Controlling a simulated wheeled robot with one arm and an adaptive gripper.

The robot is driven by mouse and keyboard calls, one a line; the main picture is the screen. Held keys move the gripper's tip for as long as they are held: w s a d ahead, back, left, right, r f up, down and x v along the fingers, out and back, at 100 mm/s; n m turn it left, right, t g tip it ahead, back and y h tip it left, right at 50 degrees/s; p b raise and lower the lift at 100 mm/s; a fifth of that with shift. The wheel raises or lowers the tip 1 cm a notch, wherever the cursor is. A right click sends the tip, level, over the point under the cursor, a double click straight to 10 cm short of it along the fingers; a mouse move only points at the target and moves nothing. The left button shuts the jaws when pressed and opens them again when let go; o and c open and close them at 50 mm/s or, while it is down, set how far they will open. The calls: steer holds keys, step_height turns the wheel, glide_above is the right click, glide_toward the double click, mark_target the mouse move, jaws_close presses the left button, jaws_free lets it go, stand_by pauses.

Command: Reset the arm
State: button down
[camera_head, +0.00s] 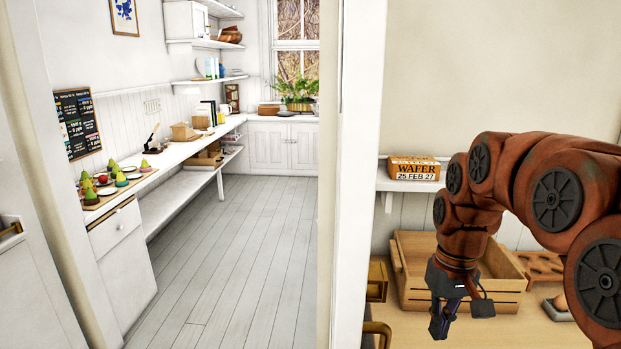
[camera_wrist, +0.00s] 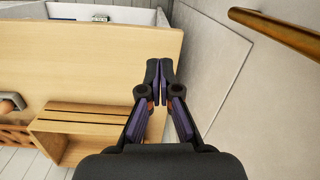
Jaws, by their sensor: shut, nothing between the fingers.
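My rust-red arm reaches in from the right in the head view and bends downward. My gripper (camera_head: 442,325) hangs at its end, in front of the left part of a wooden slatted crate on the counter. In the wrist view my gripper (camera_wrist: 160,72) is shut, its dark fingertips together with nothing between them. It appears above the edge of the wooden counter (camera_wrist: 100,75).
The wooden crate (camera_head: 418,292) stands on the counter close to my gripper. A wafer box (camera_head: 414,168) sits on a white shelf above. A brass rail (camera_wrist: 275,30) shows at upper right in the wrist view. Open floor (camera_head: 240,240) lies through the doorway.

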steer(key=s+a+f+p, duration=0.1)
steer(key=s+a+f, duration=0.1)
steer(key=s, duration=1)
steer(key=s+a+f+g+p, duration=0.1)
steer(key=s+a+f+p, duration=0.1)
steer(key=s, duration=0.9)
steer(key=shift+s+f+m+h, duration=0.3)
steer(key=shift+s+f+m, duration=0.05)
steer(key=shift+s+m, duration=0.05)
steer(key=shift+s+a, duration=0.15)
